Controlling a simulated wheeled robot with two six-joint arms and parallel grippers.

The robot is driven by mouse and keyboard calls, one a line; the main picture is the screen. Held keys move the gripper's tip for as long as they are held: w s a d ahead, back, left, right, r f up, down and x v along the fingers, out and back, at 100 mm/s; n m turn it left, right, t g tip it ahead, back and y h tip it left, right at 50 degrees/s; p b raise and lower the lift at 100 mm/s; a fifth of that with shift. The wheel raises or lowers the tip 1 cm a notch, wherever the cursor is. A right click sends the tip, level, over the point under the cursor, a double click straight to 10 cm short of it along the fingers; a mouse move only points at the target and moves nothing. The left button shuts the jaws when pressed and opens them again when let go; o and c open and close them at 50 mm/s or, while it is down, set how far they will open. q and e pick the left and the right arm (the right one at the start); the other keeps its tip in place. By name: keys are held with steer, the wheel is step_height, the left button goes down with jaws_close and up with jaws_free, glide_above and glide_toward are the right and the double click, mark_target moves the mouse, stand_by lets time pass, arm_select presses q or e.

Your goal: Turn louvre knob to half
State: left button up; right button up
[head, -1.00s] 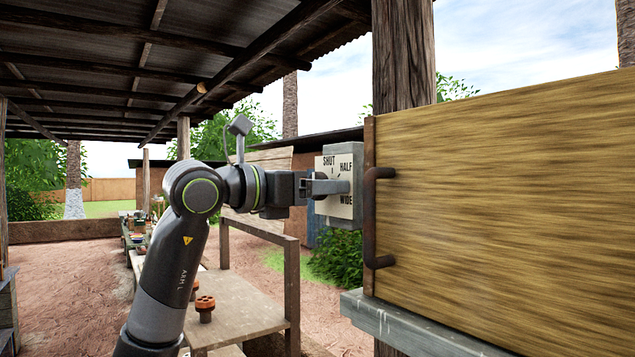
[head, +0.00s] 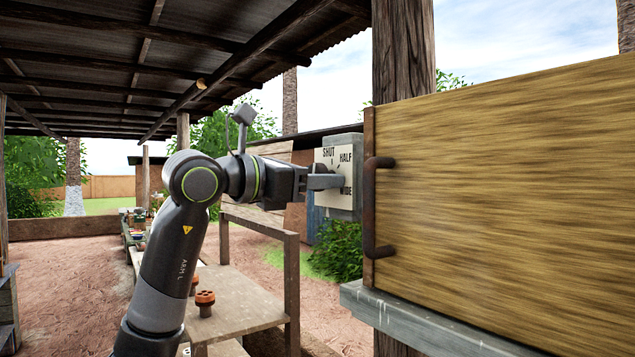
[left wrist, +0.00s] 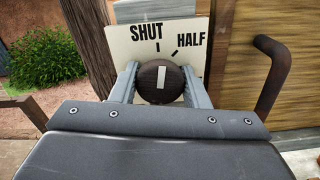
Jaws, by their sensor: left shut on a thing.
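The louvre knob (left wrist: 147,84) is a dark round knob with a white bar on its face. It sits on a pale plate (head: 348,179) lettered SHUT, HALF and WIDE, on a grey box (head: 347,142). My left gripper (head: 322,181) is shut on the knob, with one finger on each side in the left wrist view (left wrist: 160,88). There the white bar stands upright, pointing closer to the tick under SHUT than to the HALF tick. WIDE is outside the wrist view. My right gripper is not in view.
A wooden panel (head: 500,170) with a dark bar handle (head: 370,210) stands just right of the plate, above a grey ledge (head: 410,325). A wooden post (head: 404,60) rises behind. A low wooden table (head: 235,305) bears orange-brown pieces (head: 205,300).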

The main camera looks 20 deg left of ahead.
arm_select(q)
steer(key=m+b, duration=0.1)
steer(key=m, duration=0.2)
steer(key=shift+m, duration=1.9)
steer(key=o, duration=0.9)
steer(key=shift+s+a+b, duration=0.1)
steer(key=shift+b, duration=0.2)
